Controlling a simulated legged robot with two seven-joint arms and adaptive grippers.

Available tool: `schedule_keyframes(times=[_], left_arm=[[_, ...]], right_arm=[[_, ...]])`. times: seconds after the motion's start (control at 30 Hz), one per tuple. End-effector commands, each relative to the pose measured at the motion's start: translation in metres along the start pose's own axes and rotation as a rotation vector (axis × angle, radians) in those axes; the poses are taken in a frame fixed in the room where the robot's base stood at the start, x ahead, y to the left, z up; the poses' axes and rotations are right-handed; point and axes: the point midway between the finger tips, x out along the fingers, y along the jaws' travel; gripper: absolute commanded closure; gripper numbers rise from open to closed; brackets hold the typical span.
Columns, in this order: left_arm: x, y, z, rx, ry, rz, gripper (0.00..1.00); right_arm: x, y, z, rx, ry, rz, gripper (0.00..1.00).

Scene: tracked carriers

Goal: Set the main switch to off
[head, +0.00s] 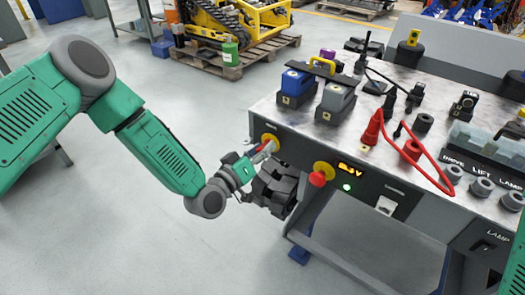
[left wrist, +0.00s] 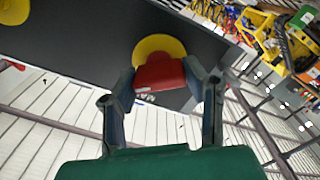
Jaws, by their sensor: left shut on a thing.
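The main switch, a red knob (left wrist: 160,72) on a yellow disc (left wrist: 158,44), sits on the dark front panel of the bench. In the head view its yellow disc (head: 270,139) is at the panel's left end, with the knob mostly hidden by my gripper. My left gripper (head: 267,149) comes to it from the front left. In the left wrist view the two fingers of that gripper (left wrist: 165,84) are shut on the red knob, one on each side. My right gripper is out of view; only a green piece of my right arm shows at the right edge.
A red mushroom button (head: 317,179) on a yellow plate sits right of the switch. Beside it are an amber display (head: 350,170) and a lit green lamp (head: 347,188). Battery-like blocks (head: 336,102) and a red cable (head: 432,162) lie on the bench top. The floor at left is clear.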

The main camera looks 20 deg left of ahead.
Motion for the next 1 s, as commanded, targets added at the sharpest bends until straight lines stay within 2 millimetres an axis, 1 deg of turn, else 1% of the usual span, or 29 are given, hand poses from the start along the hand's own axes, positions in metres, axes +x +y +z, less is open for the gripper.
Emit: schedule_keyframes(times=[0.03,0.6,0.8,1.0], left_arm=[[-0.001,-0.004,0.002,-0.045,-0.001,-0.008,0.89],[-0.001,-0.007,0.003,-0.579,0.002,-0.008,0.89],[-0.001,-0.007,0.003,-0.734,0.002,-0.009,0.89],[0.000,-0.007,0.002,-0.844,0.003,-0.009,0.89]], right_arm=[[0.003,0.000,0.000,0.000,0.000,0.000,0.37],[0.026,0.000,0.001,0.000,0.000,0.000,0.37],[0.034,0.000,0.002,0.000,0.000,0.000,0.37],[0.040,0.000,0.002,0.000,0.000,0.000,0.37]])
